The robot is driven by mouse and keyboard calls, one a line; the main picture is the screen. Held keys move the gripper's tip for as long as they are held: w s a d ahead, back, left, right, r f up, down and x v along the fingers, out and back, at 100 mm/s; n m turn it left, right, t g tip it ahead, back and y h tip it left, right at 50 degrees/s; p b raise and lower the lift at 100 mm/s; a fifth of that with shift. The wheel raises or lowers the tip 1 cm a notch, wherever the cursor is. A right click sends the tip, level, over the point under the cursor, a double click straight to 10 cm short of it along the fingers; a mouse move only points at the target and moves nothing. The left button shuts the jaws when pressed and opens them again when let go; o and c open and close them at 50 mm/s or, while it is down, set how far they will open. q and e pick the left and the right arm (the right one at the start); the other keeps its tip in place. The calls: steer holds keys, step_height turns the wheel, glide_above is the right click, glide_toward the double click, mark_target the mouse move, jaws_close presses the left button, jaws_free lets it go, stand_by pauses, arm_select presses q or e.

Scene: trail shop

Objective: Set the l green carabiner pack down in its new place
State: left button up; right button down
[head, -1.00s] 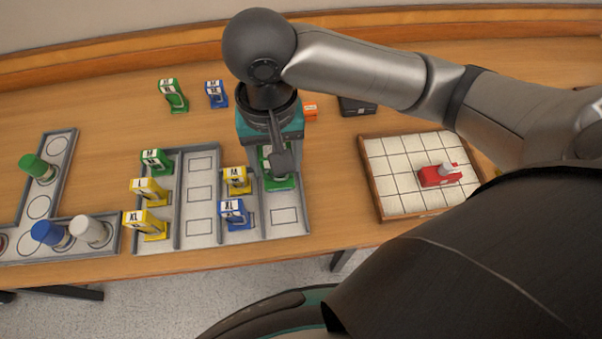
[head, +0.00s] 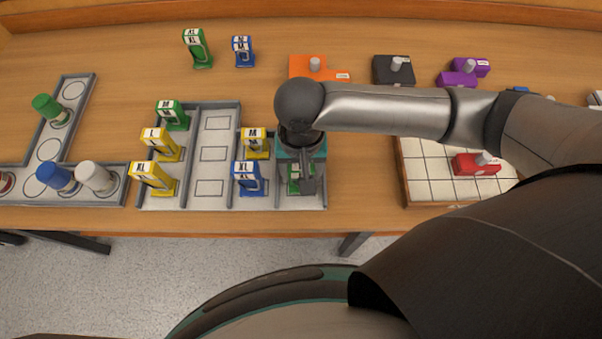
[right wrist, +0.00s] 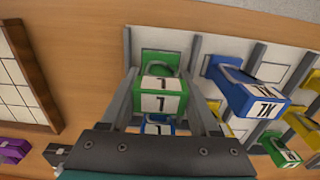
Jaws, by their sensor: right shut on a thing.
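The l green carabiner pack (head: 293,181) is in my right gripper (head: 302,184), over the front cell of the sorting tray's (head: 212,117) rightmost column. In the right wrist view the green pack (right wrist: 163,88) sits between the two fingers of my right gripper (right wrist: 161,98), its label towards the camera. I cannot tell whether its base touches the tray. A blue pack (right wrist: 159,127) shows just behind it, hidden by my arm in the head view. A blue XL pack (head: 248,178) stands in the column beside it. My left gripper is not in view.
A yellow M pack (head: 256,143) stands behind the blue XL pack. The tray's left column holds a green pack (head: 172,115) and two yellow packs (head: 161,145); the column beside it is empty. A gridded board (head: 428,180) with a red item (head: 474,164) is at right.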

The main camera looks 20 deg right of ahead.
steer(key=shift+f, duration=0.6)
steer(key=shift+c, duration=0.6)
jaws_free()
steer(key=shift+f, duration=0.1)
step_height(320, 180, up, 12)
steer(key=p, duration=0.4)
steer(key=shift+r, duration=0.2)
